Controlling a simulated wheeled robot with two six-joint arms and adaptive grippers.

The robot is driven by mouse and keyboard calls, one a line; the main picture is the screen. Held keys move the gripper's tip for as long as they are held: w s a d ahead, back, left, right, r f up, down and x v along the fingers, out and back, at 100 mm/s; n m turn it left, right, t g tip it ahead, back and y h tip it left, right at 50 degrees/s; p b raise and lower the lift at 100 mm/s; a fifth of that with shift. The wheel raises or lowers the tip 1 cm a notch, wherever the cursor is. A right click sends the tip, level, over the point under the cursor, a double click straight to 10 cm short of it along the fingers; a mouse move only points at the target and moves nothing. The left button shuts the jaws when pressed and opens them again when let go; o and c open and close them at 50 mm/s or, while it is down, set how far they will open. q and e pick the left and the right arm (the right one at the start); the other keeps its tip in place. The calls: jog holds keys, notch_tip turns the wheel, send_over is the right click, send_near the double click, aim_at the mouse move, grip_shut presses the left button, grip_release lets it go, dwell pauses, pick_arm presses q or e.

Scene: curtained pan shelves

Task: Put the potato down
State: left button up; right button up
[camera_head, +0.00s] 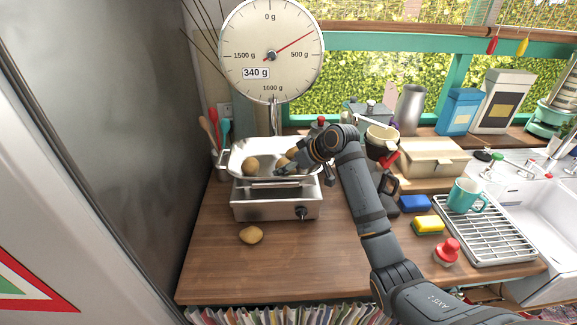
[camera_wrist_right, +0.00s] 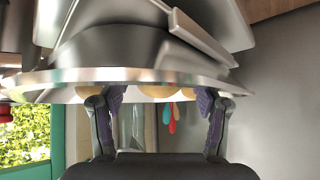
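A large round scale (camera_head: 271,50) has its needle past 0 g on the right and a "340 g" label. Its metal pan (camera_head: 238,152) holds a brown potato (camera_head: 251,164) on the left and more potatoes (camera_head: 283,162) by my right gripper. My right gripper (camera_head: 281,171) is low over the pan's right half; in the right wrist view (camera_wrist_right: 160,100) its purple-padded fingers are spread, with a gap between them. Potatoes (camera_wrist_right: 162,90) show there partly behind the pan rim, none clearly gripped. Another potato (camera_head: 251,235) lies on the counter. My left gripper is out of view.
A steel box (camera_head: 275,205) with a black knob stands below the pan. Utensils (camera_head: 214,135) stand at the left. A cardboard box (camera_head: 408,158), teal mug (camera_head: 465,195), rack (camera_head: 487,238) and red-knobbed object (camera_head: 447,251) are right. The front counter (camera_head: 300,265) is mostly clear.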

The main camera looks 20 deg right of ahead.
jog(key=shift+r, duration=0.15)
jog(key=shift+s+d+r, duration=0.15)
jog(key=shift+r, duration=0.05)
jog(key=b+v, duration=0.2)
jog(key=v, duration=0.8)
jog(key=shift+s+d+r+b, duration=0.1)
jog(key=shift+s+r+b, duration=0.05)
jog(key=shift+b, duration=0.25)
jog(key=shift+s+d+r, duration=0.1)
jog(key=shift+s+r, duration=0.2)
jog(key=shift+r, duration=0.1)
